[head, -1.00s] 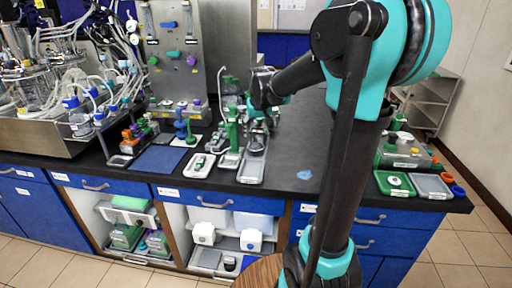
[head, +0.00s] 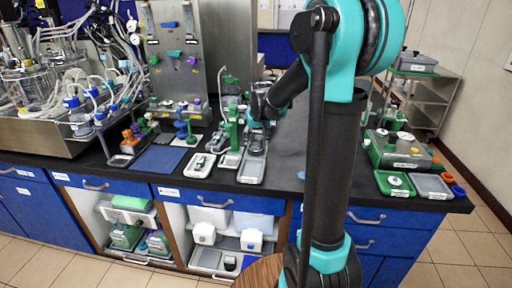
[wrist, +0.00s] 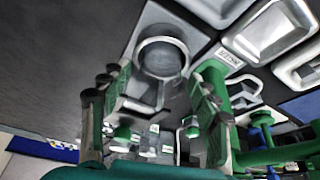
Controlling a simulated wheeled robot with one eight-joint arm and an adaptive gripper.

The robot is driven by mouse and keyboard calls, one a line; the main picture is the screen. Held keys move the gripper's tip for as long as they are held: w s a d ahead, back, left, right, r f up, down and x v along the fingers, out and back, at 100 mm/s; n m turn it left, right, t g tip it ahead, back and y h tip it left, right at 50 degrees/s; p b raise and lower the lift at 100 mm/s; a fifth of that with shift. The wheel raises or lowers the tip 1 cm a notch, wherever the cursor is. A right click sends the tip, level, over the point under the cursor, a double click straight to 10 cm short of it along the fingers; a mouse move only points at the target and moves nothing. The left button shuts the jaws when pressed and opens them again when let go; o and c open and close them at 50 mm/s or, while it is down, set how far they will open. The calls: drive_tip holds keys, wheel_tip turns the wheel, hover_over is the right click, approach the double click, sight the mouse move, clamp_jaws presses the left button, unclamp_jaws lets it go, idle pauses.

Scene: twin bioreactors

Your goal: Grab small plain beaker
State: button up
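A small clear beaker (wrist: 162,58) with a round rim stands on a grey tray (wrist: 190,22) in the wrist view. My gripper (wrist: 165,88) is open, with one green-and-black finger on each side of the picture and the beaker between and just beyond the fingertips. I cannot tell whether either finger touches it. In the head view my gripper (head: 258,123) is just above the beaker (head: 256,145), on the long grey tray (head: 250,176) near the bench's front edge. The arm and gripper partly hide the beaker's top there.
A green stand (head: 232,138) rises close to the left of my gripper. White-rimmed trays (head: 200,166) lie further left. A green rack (head: 400,150) and small trays stand at the right end. The dark bench (head: 290,165) between is mostly clear.

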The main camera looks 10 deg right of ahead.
drive_tip(key=c, duration=1.1)
drive_tip(key=shift+r, duration=0.1)
drive_tip(key=shift+c, duration=0.2)
